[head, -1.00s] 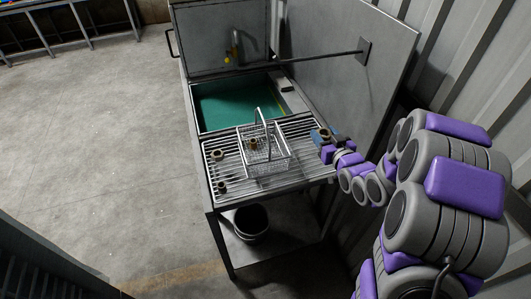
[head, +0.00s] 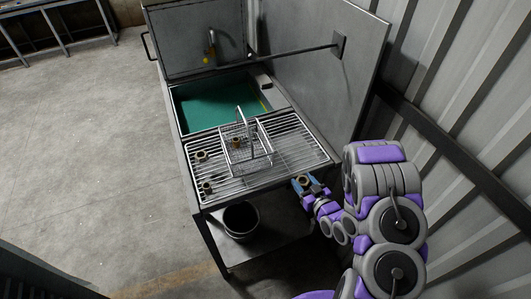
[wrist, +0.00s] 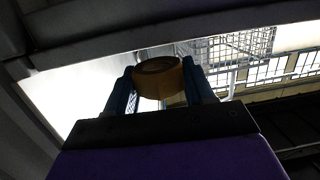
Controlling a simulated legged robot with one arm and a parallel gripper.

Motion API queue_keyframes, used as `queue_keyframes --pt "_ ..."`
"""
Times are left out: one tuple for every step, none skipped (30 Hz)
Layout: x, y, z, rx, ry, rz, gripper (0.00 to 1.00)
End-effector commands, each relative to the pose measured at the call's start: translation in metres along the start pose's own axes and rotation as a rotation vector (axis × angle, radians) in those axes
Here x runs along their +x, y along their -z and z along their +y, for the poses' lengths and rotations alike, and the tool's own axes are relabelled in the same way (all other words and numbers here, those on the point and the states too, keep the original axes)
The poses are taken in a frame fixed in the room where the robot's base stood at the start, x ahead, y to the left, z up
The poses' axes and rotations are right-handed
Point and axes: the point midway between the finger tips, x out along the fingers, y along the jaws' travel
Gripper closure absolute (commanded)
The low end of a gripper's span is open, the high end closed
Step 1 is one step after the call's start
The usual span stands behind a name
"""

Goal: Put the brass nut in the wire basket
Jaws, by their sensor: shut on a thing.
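My gripper (head: 308,183) is shut on a brass nut (head: 303,179). In the wrist view the nut (wrist: 158,80) sits between the two blue fingers, its top opening dark. In the head view my gripper holds it just off the front right corner of the slatted rack, apart from the basket. The wire basket (head: 262,158) stands upright on the rack, to the left of and behind my gripper, with its handle raised. The basket also shows at the upper right of the wrist view (wrist: 240,45). A brownish nut-like piece (head: 236,143) shows inside the basket.
Two more nut-like pieces lie on the left of the rack (head: 290,147): a pale one (head: 201,156) and a dark one (head: 207,188). A green-bottomed basin (head: 210,105) lies behind. A raised lid with a stay bar stands at the back right. A black bucket (head: 241,220) is below.

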Motion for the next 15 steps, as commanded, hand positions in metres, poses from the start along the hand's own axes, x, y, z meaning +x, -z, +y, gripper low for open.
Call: queue_keyframes --pt "0.013 0.003 -0.001 -0.003 0.003 0.010 0.86" --pt "0.021 0.005 -0.001 -0.004 0.003 0.011 0.86" --pt "0.031 0.005 -0.001 -0.003 0.004 0.008 0.86" --pt "0.038 0.006 -0.001 -0.002 0.003 0.008 0.86" --pt "0.045 0.007 -0.002 -0.002 0.002 0.009 0.86" --pt "0.055 0.009 -0.002 -0.003 0.003 0.007 0.86" --pt "0.062 0.010 -0.002 -0.004 0.003 0.007 0.86" --pt "0.069 0.011 -0.001 -0.004 0.002 0.009 0.86" --pt "0.079 0.013 -0.002 -0.003 0.003 0.010 0.86" --pt "0.085 0.013 -0.002 -0.003 0.002 0.007 0.86" --pt "0.090 0.014 -0.002 -0.002 0.002 0.005 0.86" --pt "0.097 0.015 -0.001 -0.002 0.001 0.006 0.86" --pt "0.102 0.017 -0.001 -0.002 0.001 0.008 0.86" --pt "0.106 0.018 -0.001 -0.002 0.002 0.008 0.86" --pt "0.111 0.018 -0.001 -0.002 0.002 0.007 0.86"
